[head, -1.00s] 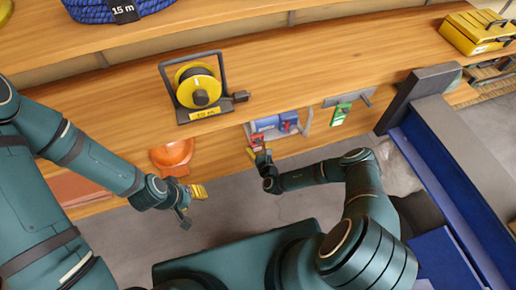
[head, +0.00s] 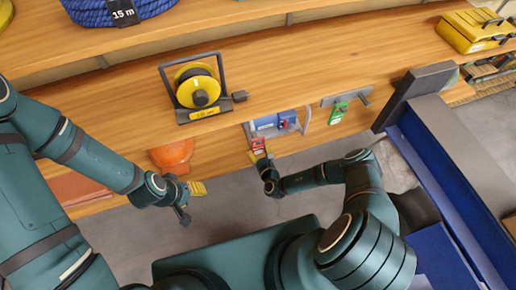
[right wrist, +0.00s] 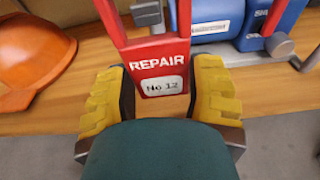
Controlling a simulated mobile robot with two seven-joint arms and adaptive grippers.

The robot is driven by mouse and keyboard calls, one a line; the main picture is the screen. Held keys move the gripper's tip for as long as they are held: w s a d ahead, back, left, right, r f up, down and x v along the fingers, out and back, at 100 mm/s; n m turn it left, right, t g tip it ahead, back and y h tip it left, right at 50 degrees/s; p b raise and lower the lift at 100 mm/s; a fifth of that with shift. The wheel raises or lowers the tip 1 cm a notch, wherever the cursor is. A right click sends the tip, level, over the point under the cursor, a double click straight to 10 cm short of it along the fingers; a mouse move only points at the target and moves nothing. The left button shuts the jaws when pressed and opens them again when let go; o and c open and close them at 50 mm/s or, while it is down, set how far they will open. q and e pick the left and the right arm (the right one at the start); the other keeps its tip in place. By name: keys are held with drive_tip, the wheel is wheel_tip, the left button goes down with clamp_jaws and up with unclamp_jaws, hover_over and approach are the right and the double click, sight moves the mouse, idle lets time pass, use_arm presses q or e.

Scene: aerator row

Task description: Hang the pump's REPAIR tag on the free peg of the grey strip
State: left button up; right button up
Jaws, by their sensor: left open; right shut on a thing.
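The red REPAIR tag (right wrist: 163,84), marked No 12, stands between the yellow fingers of my right gripper (right wrist: 162,98), which is shut on its lower part. Its two red upper arms straddle a grey piece in the right wrist view; I cannot tell if they touch. In the head view the tag (head: 258,145) is in front of the blue pump (head: 270,123). The grey strip (head: 345,96) is on the bench front to the right, with a green tag (head: 339,112) hanging at its left part and a bare peg at its right end. My left gripper (head: 190,201) is open and empty.
An orange helmet (right wrist: 34,58) lies left of the tag. A dark post and blue frame (head: 440,190) stand right of the strip. A yellow toolbox (head: 470,32) is at the far right.

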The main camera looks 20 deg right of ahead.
use_arm(q)
drive_tip(key=shift+r+p, duration=1.3)
drive_tip(key=shift+r, duration=0.05)
use_arm(e)
drive_tip(key=s, duration=0.6)
